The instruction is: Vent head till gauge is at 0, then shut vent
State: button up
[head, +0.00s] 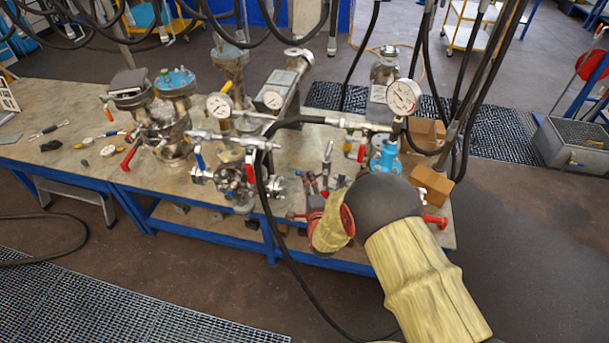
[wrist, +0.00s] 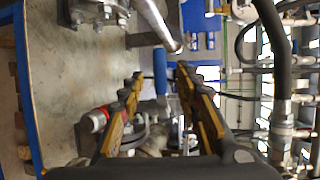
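My gripper (wrist: 160,78) is open in the wrist view, its two yellow-and-black fingers apart. A blue lever handle (wrist: 160,72) shows between the fingertips; I cannot tell whether they touch it. In the head view my arm comes in from the lower right and hides the fingers. On the bench stands a group of steel flanged vessels (head: 165,128) with valves. Dial gauges show at the right (head: 403,96), the middle (head: 272,99) and the left (head: 219,105); their readings are too small to tell. A valve cluster (head: 237,180) carries blue and red levers. Which valve is the vent is unclear.
The workbench (head: 60,105) has loose tools at its left. A black hose (head: 262,180) loops down in front of it, and more hoses hang from above. Cardboard boxes (head: 432,182) sit at its right end. A red-handled part (wrist: 97,118) is close left of my fingers.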

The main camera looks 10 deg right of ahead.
jog(key=shift+w+d+f, duration=0.1)
jog(key=shift+w+f, duration=0.05)
jog(key=shift+w, duration=0.75)
jog(key=shift+w+a+f, duration=0.1)
jog(key=shift+w+f, duration=0.1)
jog(key=shift+w, duration=0.7)
jog(key=shift+w+d+f, duration=0.1)
jog(key=shift+w+f, duration=0.05)
jog(key=shift+w, duration=0.75)
jog(key=shift+c, duration=1.2)
grip_shut()
